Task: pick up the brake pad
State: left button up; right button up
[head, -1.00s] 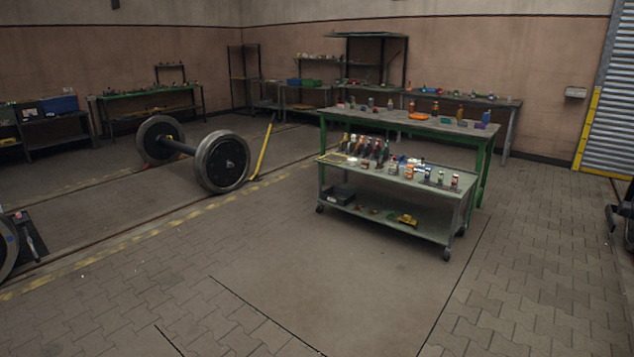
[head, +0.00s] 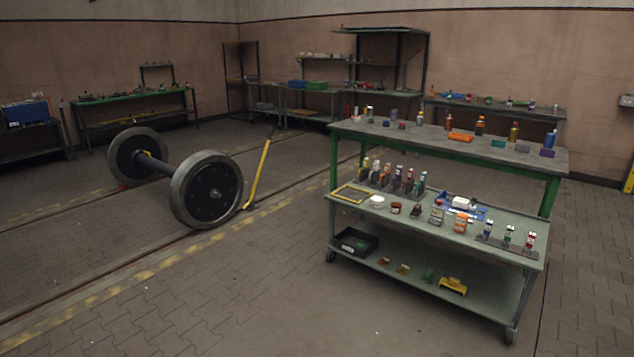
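I cannot make out which thing is the brake pad; many small items are too small to tell apart. A grey-green two-tier cart (head: 440,292) stands right of centre with small items on both levels. Its top carries a yellow frame (head: 352,193), a rack of several bottles (head: 392,180), a blue tray (head: 474,210) and small jars and boxes. Its lower shelf holds a black bin (head: 356,242), a yellow part (head: 453,286), a green piece (head: 429,275) and small reddish pieces (head: 403,268). Neither of my grippers is in view.
A green-legged workbench (head: 400,137) with bottles and boxes stands right behind the cart. A wheelset (head: 206,190) sits on the rails at left, a yellow bar (head: 259,172) beside it. More benches line the walls. The paved floor in front is clear.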

aim_at(396, 180)
jog(key=i, duration=1.2)
jog(key=i+j+z, duration=0.15)
jog(key=i, duration=1.05)
jog(key=i+j+z, duration=0.15)
jog(key=i+z, duration=0.3)
jog(key=i+j+z, duration=0.25)
jog(key=i+z, duration=0.15)
jog(key=i+j+z, duration=0.7)
jog(key=j+z, duration=0.2)
